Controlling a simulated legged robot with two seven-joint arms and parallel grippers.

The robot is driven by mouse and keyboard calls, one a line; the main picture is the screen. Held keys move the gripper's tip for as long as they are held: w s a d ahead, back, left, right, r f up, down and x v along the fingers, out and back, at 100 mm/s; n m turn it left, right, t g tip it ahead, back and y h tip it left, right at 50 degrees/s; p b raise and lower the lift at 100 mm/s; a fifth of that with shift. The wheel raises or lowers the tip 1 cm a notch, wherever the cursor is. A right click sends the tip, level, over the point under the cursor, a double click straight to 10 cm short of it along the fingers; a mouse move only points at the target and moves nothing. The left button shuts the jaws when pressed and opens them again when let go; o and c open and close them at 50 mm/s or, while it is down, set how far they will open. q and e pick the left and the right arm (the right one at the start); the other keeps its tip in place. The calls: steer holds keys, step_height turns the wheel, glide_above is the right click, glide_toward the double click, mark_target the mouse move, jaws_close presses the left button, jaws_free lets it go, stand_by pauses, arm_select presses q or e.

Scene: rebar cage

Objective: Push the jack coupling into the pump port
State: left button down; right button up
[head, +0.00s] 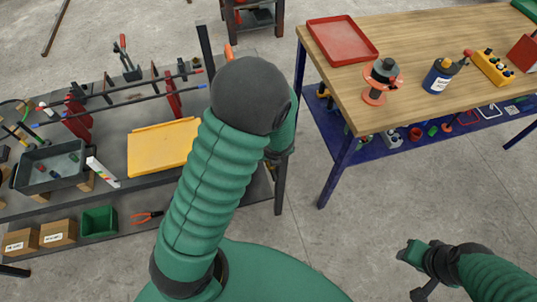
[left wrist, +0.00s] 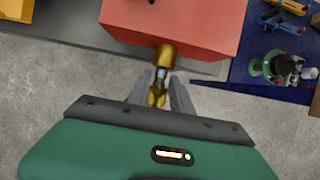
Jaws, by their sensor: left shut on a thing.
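In the left wrist view my left gripper (left wrist: 161,82) is shut on the jack coupling (left wrist: 155,97), a small brass piece with a silvery part at its front. Directly ahead of it is the brass pump port (left wrist: 165,54), on the near side of a red box-shaped pump (left wrist: 195,25). The coupling's front end meets or nearly meets the port; I cannot tell how far in it is. In the head view my left arm hides the gripper, coupling and pump. My right gripper (head: 417,272) is low at the right over the floor, apart from everything; its finger opening is unclear.
A grey bench (head: 90,195) at left holds a yellow tray (head: 160,147), a dark bin (head: 50,168) and rods on red stands. A wooden table (head: 430,50) at right carries a red tray (head: 342,40), a spool and a blue can (head: 438,77). Bare floor lies between them.

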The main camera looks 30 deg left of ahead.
mark_target(273, 171)
arm_select(q)
steer(key=shift+w+a+r+p, duration=0.15)
steer(key=shift+w+a+p, duration=0.15)
steer(key=shift+p, duration=0.05)
stand_by(0.4)
steer(key=c, duration=1.3)
jaws_free()
steer(key=shift+o, duration=1.2)
steer(key=shift+w, duration=0.1)
steer(key=shift+a, duration=0.1)
steer(key=p+v, duration=0.7)
steer(key=v, duration=0.9)
steer(key=shift+r, duration=0.25)
